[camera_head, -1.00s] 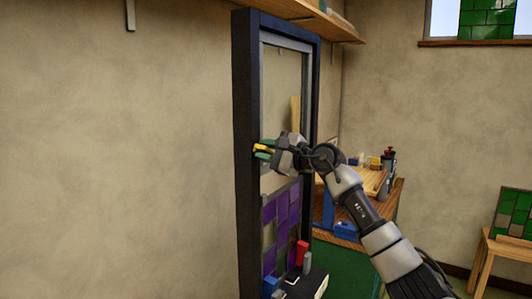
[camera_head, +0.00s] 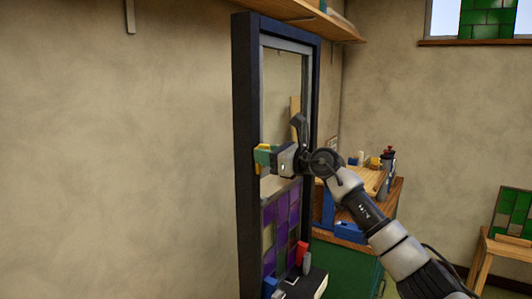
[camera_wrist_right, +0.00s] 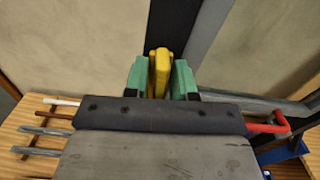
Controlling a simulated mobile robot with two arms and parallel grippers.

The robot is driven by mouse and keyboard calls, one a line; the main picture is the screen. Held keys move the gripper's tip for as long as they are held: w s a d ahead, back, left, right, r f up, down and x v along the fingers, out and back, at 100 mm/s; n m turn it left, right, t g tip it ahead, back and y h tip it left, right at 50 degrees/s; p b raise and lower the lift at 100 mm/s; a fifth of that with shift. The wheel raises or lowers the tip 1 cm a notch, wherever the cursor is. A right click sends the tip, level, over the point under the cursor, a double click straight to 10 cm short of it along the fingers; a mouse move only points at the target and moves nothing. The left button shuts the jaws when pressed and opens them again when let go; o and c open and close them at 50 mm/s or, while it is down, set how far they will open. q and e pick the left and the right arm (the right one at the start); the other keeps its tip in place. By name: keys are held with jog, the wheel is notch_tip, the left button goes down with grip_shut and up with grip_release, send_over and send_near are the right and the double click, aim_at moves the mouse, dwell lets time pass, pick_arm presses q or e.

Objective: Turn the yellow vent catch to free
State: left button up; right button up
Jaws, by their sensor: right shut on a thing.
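The yellow vent catch (camera_head: 263,147) is on the left side of the tall dark-framed panel (camera_head: 245,120), about halfway up. My right gripper (camera_head: 265,156) is at it, its green fingers shut on the catch. In the right wrist view the yellow catch (camera_wrist_right: 160,70) stands between the two green fingertips (camera_wrist_right: 160,82), one on each side. The catch's base and pivot are hidden by the gripper. My left gripper is not in view.
A wooden shelf (camera_head: 300,20) runs above. A cluttered workbench (camera_head: 372,180) stands behind my right arm.

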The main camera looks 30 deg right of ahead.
jog(key=shift+m, duration=0.6)
jog(key=o, duration=0.7)
jog(key=b+v, duration=0.5)
jog(key=v, duration=0.5)
jog(key=shift+s+d, duration=0.25)
jog(key=shift+s, duration=0.05)
